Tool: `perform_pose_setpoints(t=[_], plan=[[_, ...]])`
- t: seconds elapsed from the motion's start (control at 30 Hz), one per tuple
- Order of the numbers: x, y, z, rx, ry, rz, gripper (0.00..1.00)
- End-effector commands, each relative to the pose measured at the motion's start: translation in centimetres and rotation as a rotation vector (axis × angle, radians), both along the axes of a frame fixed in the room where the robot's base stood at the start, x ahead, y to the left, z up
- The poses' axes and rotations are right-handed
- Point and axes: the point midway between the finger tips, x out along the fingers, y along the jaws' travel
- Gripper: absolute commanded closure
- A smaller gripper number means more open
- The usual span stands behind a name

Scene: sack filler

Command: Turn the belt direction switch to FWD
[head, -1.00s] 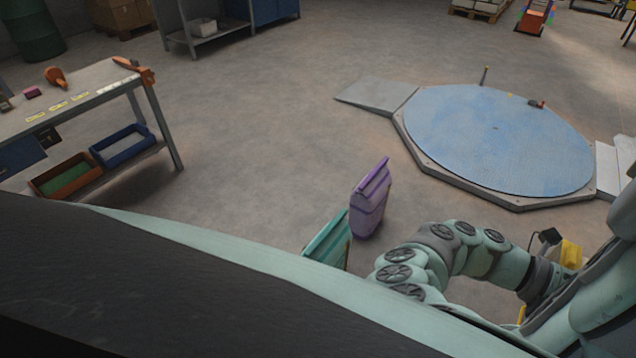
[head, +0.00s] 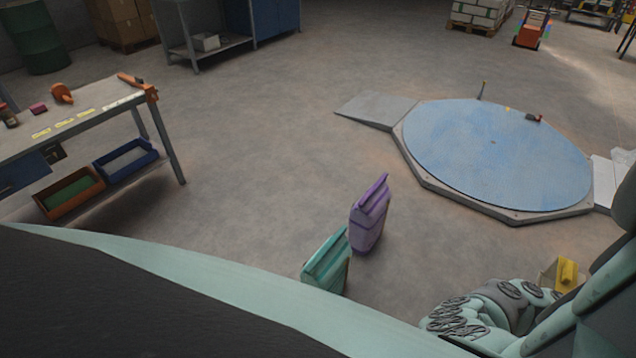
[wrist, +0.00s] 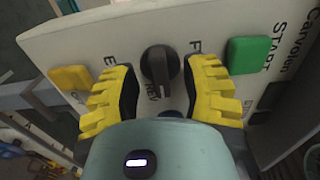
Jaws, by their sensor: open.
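The belt direction switch (wrist: 158,64) is a black rotary knob on a pale panel (wrist: 185,22) in the wrist view. Its pointer ridge runs down toward the REV label. A label beginning with F shows to the knob's right, partly hidden by a finger. My gripper (wrist: 162,88) is open, with one yellow ridged finger on each side of the knob. I see gaps between the fingers and the knob. The head view does not show the panel or the fingertips.
A green START button (wrist: 249,55) sits right of the knob, near the right finger. A yellow button (wrist: 72,79) is on the left. In the head view, a purple canister (head: 369,215) and a teal canister (head: 328,262) stand on the floor near a blue turntable (head: 495,150).

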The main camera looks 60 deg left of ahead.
Motion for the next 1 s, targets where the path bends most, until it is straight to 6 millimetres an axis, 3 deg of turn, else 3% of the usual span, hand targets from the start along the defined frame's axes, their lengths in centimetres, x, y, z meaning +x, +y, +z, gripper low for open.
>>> perform_pose_setpoints(t=[0.07,0.5,1.0], plan=[[-0.02,-0.02,0.01,0.000,0.000,-0.001,0.56],[0.00,0.01,0.03,-0.001,0.000,0.000,1.00],[0.02,0.01,0.04,-0.013,0.035,0.001,1.00]])
